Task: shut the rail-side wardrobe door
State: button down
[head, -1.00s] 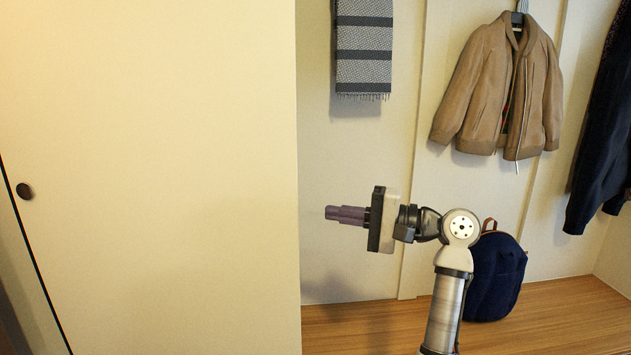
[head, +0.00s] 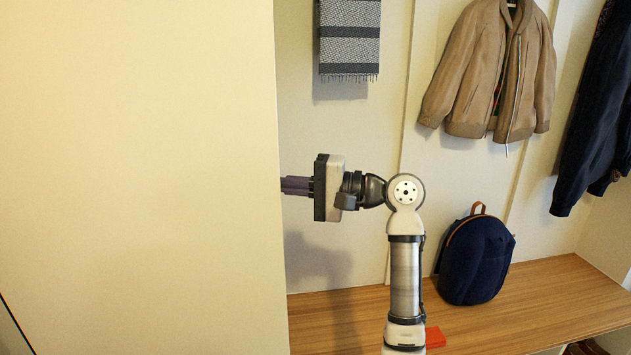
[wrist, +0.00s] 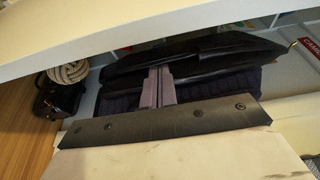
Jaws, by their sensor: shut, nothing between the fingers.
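A tall cream wardrobe door (head: 140,180) fills the left of the head view, its free vertical edge just left of my gripper. My gripper (head: 284,186) points left with its fingers shut and empty, and its tips meet the door's edge in the picture. Whether they touch it or reach behind it I cannot tell. In the wrist view my gripper (wrist: 161,72) shows its two fingers together, in front of dark hanging clothes. A pale panel (wrist: 130,38) slants across the top of that view; it seems to be the door.
A wooden bench (head: 540,300) carries a navy backpack (head: 476,260) and a red item (head: 434,337). A scarf (head: 349,38), a tan jacket (head: 492,75) and a dark coat (head: 600,130) hang behind. A black bag (wrist: 58,97) and coiled rope (wrist: 68,72) show at wrist-view left.

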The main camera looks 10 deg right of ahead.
jog(key=shift+s+d, duration=0.15)
jog(key=shift+s, duration=0.85)
jog(key=shift+s+d, duration=0.1)
jog(key=shift+s, duration=0.85)
